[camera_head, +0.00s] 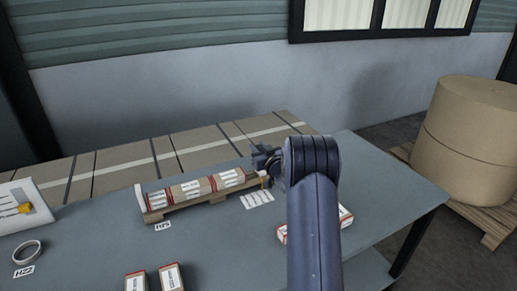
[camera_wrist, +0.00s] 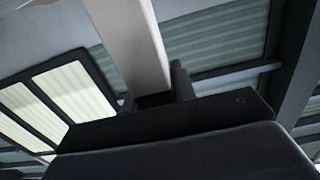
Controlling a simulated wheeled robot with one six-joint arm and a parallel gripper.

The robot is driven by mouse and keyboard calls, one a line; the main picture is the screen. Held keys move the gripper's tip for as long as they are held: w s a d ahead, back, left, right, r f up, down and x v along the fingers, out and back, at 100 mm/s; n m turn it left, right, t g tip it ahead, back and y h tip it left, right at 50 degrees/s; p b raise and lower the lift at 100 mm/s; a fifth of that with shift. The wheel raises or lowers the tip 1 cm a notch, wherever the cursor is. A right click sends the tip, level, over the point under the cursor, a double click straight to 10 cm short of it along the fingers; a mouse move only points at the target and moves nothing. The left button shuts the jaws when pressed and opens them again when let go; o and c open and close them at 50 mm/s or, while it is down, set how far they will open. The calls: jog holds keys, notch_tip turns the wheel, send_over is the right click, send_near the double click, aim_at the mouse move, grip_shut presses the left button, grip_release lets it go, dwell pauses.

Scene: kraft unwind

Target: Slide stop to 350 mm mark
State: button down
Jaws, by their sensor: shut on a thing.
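My gripper (camera_head: 268,163) is at the right end of a low wooden rack (camera_head: 158,215), partly hidden behind my own arm. In the wrist view, a pale, flat-sided bar (camera_wrist: 128,45) rises from between the dark fingers, and my gripper is shut on it. I cannot tell from its look whether this bar is the stop. A small orange piece (camera_head: 24,208) lies on a white board (camera_head: 40,202) at the left edge. No millimetre marks can be read in either view.
Several red-edged cartons (camera_head: 190,190) lie in the rack. Two more stand at the front (camera_head: 152,279), and another (camera_head: 345,217) lies behind my arm. A ring (camera_head: 27,252) sits at left. The table (camera_head: 225,250) is clear at centre front. A large kraft roll (camera_head: 470,140) stands at right.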

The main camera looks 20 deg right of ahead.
jog(key=shift+a+f+b, duration=0.15)
jog(key=shift+a+b, duration=0.2)
jog(key=shift+b, duration=0.1)
jog(key=a+b, duration=0.2)
jog(key=a, duration=0.2)
jog(key=shift+s+a, duration=0.1)
jog(key=shift+a, duration=0.1)
jog(key=c, duration=1.2)
grip_release()
jog(key=shift+o, duration=0.2)
jog(key=s+b, duration=0.2)
jog(key=s, duration=0.8)
jog(key=shift+s+d, duration=0.2)
jog(key=shift+s, duration=0.2)
